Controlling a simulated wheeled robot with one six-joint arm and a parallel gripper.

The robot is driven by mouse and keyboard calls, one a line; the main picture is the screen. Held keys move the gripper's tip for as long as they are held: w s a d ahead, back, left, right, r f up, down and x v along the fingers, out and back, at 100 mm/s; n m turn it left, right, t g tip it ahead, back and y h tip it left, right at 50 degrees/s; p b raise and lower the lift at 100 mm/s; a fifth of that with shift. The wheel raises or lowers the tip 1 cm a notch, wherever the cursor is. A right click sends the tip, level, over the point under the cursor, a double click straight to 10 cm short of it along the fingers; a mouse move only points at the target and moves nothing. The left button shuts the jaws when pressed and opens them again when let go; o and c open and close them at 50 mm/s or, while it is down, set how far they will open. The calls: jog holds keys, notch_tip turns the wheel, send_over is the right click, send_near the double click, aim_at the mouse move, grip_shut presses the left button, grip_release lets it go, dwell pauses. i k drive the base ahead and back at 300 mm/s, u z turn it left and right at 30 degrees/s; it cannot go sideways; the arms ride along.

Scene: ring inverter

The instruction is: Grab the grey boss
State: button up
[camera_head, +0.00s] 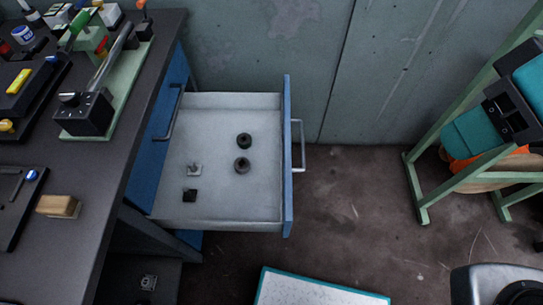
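An open drawer (220,102) with a pale grey inside sticks out of the blue workbench. In it lies a small light grey piece (194,170) with a flat base and a short raised stub, which looks like the grey boss. It is near the drawer's left side. A small black block (190,195) lies just below it in the picture. Two dark round parts (244,140) and (242,165) lie to its right, apart from it. My gripper's fingers do not show in this view.
The dark bench top (95,200) at left carries tools and a wooden block (58,206). The drawer's blue front (287,160) has a handle (299,145). A green-framed chair (480,150) stands right. Open floor (360,215) lies between; a teal-edged white board (315,290) is at the bottom.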

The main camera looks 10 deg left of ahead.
aim_at(242, 165)
jog(key=u, duration=3.45)
jog(key=k, duration=1)
jog(key=z, duration=2)
